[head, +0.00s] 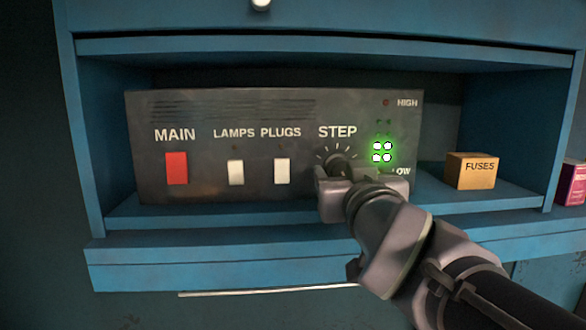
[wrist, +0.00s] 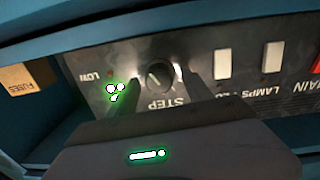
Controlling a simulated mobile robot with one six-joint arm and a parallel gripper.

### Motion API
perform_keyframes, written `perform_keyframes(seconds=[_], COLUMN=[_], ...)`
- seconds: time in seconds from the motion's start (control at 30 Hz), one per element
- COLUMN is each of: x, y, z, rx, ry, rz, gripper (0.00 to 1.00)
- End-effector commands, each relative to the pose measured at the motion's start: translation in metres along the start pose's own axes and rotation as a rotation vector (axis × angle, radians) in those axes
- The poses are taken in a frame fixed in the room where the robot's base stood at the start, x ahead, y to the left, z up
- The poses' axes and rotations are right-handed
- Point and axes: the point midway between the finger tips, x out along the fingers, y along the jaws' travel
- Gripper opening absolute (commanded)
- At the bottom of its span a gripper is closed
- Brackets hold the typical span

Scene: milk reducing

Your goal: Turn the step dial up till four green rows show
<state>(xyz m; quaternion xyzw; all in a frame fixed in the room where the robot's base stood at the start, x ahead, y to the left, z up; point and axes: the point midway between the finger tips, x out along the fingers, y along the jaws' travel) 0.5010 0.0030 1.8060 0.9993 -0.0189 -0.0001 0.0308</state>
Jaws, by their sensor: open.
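The step dial (head: 337,160) is a dark knob under the STEP label on the grey panel. My gripper (head: 343,180) is in front of it and hides its lower part. In the wrist view, upside down, the dial (wrist: 158,76) sits between my two open fingers (wrist: 160,85), one on each side; I cannot tell whether either touches it. The green lights (head: 382,151) right of the dial show two lit rows of two, with dark spots above. In the wrist view some green lights (wrist: 115,91) show, partly hidden by a finger.
The panel (head: 225,113) stands in a blue shelf bay. A FUSES box (head: 472,171) stands on the right.

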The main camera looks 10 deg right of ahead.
Motion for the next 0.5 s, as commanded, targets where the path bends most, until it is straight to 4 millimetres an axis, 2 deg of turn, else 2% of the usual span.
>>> perform_keyframes(seconds=[0.07,0.37,0.5], x=[0.0,0.0001,0.0001], y=[0.0,0.0,0.0], z=[0.0002,0.0002,0.0003], rx=[0.0,0.0,0.005], ry=[0.0,-0.001,-0.001], rz=[0.0,0.0,0.0], gripper=[0.59,0.02,0.0])
